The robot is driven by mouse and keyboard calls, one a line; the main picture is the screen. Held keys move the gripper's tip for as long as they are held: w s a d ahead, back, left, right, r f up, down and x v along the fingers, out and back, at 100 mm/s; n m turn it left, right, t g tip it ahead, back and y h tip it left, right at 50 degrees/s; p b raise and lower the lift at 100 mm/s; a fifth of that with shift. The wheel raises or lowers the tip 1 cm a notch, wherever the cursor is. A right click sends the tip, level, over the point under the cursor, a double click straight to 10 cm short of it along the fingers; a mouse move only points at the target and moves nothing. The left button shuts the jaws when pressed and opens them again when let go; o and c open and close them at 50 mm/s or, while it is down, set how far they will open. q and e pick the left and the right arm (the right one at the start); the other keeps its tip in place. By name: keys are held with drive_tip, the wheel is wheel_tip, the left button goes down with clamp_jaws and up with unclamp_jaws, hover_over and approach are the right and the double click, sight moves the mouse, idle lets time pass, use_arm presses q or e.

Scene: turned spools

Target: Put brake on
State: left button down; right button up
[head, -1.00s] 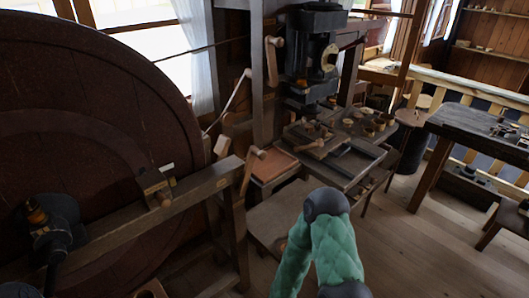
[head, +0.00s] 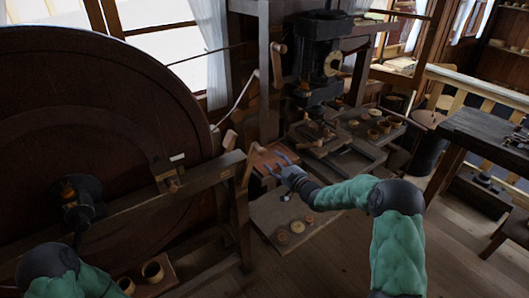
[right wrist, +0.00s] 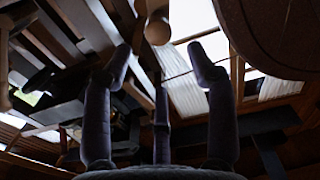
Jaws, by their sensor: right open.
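The big dark wooden wheel (head: 110,130) fills the left of the head view, with a wooden beam (head: 130,207) across its front. Several wooden-handled levers stand near the beam's right end; which one is the brake I cannot tell for sure.
A low board (head: 270,215) with small round pieces lies below my right gripper. A dark table (head: 490,140) is at the right. Open floor lies in front.

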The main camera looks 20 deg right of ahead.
sight(264, 152)
drive_tip(key=x, duration=0.9)
drive_tip(key=shift+f+b, duration=0.1)
drive_tip(key=shift+b, duration=0.25)
clamp_jaws()
